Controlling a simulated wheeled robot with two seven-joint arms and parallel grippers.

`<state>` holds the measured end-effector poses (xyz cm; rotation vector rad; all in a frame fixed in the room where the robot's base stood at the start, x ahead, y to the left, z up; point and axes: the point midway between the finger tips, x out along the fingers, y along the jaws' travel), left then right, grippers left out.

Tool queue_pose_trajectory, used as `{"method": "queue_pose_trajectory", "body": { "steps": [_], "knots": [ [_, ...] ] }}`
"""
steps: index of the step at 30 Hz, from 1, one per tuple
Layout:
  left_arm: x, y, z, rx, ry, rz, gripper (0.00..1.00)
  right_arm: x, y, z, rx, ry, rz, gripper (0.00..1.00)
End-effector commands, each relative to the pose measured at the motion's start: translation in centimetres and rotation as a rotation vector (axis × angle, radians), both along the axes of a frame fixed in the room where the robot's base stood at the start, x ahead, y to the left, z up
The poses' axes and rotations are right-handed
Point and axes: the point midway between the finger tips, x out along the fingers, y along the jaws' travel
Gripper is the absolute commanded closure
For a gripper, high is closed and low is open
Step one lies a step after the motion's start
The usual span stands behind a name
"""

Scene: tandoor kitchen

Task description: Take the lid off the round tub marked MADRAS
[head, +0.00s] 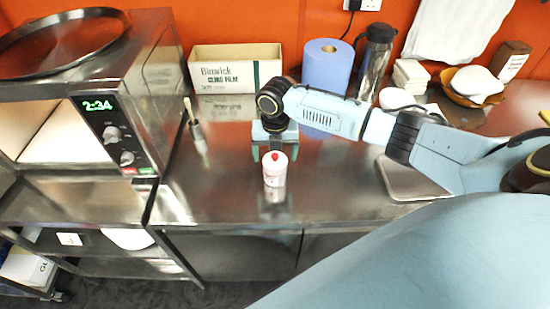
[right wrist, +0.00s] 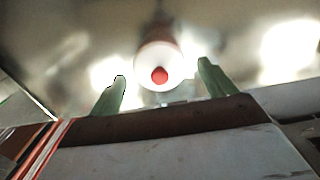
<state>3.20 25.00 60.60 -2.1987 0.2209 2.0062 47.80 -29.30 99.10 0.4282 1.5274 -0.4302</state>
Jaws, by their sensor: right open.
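A small round pale-pink and white tub (head: 274,176) stands upright on the steel counter. Its lid has a red knob (head: 275,156) on top; any marking on the tub is too small to read. In the right wrist view the white lid (right wrist: 150,53) and red knob (right wrist: 159,75) lie between the two green fingers (right wrist: 161,72), with a gap on each side. I cannot tell the gripper's exact height against the lid. My left gripper is not in view.
A microwave (head: 110,125) with a round steel tray (head: 62,42) on top stands at the left. A brush (head: 194,120), a cardboard box (head: 235,70), a blue paper roll (head: 327,66) and a flask (head: 374,60) stand behind. The counter (head: 220,195) around the tub is clear.

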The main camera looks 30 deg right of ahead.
Motion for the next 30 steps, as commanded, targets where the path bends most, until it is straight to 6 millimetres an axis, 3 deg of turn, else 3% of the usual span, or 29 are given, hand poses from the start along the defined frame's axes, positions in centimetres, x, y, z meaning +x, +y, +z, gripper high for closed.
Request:
{"method": "queue_pose_trajectory", "body": {
  "steps": [7, 18, 29, 30],
  "knots": [
    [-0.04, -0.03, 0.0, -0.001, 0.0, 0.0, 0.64, 0.01, 0.01, -0.17, 0.0, 0.0, 0.0, 0.19],
    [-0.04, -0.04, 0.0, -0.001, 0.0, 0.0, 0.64, 0.0, 0.0, -0.14, 0.0, 0.0, 0.0, 0.64],
    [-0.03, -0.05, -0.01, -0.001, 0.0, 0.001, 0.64, 0.02, -0.01, 0.04, 0.0, 0.0, -0.001, 0.65],
    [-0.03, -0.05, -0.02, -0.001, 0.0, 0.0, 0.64, 0.03, -0.02, 0.3, 0.0, -0.001, -0.001, 0.81]
  ]
}}
